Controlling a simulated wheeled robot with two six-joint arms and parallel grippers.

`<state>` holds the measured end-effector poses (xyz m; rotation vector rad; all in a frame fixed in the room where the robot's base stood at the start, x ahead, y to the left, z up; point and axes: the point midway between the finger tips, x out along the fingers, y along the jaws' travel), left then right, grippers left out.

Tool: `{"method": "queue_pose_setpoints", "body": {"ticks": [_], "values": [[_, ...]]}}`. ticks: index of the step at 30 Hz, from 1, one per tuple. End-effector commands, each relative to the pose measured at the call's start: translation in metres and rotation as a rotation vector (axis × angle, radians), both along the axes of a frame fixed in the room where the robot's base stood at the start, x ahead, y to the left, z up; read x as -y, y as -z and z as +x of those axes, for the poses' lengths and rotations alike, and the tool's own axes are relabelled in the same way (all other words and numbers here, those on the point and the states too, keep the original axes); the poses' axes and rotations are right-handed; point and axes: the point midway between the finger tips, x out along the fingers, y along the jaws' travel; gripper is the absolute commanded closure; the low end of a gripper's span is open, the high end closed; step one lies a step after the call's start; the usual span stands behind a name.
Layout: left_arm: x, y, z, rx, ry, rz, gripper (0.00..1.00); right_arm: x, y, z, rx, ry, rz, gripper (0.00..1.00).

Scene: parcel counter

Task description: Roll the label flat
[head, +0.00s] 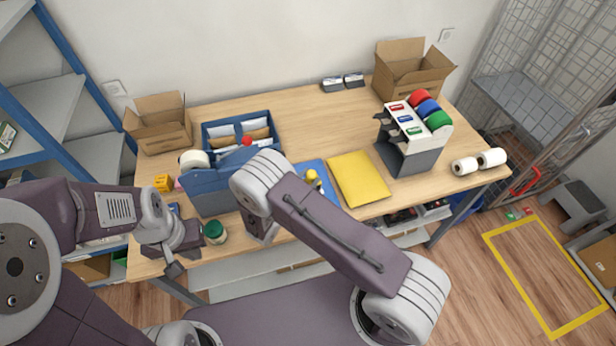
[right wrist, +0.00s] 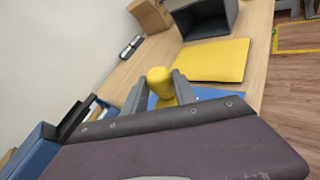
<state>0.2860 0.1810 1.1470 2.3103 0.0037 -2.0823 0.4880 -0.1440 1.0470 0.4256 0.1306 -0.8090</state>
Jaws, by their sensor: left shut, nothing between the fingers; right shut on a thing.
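A yellow roller (right wrist: 160,80) stands between the fingers of my right gripper (right wrist: 160,94), which is shut on it. In the head view the roller's yellow top (head: 313,177) shows over a blue mat (head: 328,192), beside my right arm, which hides most of that gripper. A yellow padded envelope (head: 358,178) lies flat just right of the mat; it also shows beyond the roller in the right wrist view (right wrist: 208,60). I cannot make out a label on it. My left gripper (head: 174,269) is shut and empty at the table's front left edge.
A blue bin with envelopes (head: 212,190) and a green-lidded jar (head: 215,232) stand at the left. A grey stand with coloured rolls (head: 405,155) is right of the envelope. Open cartons (head: 160,132) (head: 405,72) stand at the back.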

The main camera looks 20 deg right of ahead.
Motion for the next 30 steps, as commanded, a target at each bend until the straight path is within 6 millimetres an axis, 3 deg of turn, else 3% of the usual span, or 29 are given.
{"method": "queue_pose_setpoints", "body": {"ticks": [1, 6, 17, 30], "values": [[0.000, 0.011, 0.000, 0.000, 0.000, 0.000, 1.00, 0.000, 0.013, 0.000, 0.001, 0.000, -0.001, 1.00], [0.000, 0.021, 0.000, 0.000, 0.000, 0.000, 1.00, 0.000, 0.029, 0.000, 0.001, 0.000, -0.001, 1.00], [0.000, 0.020, 0.000, 0.000, 0.000, 0.000, 1.00, -0.001, 0.028, 0.000, 0.002, 0.000, 0.000, 1.00], [0.000, 0.029, 0.000, 0.000, 0.000, 0.000, 1.00, -0.029, 0.029, -0.005, 0.002, -0.001, 0.001, 1.00]]}}
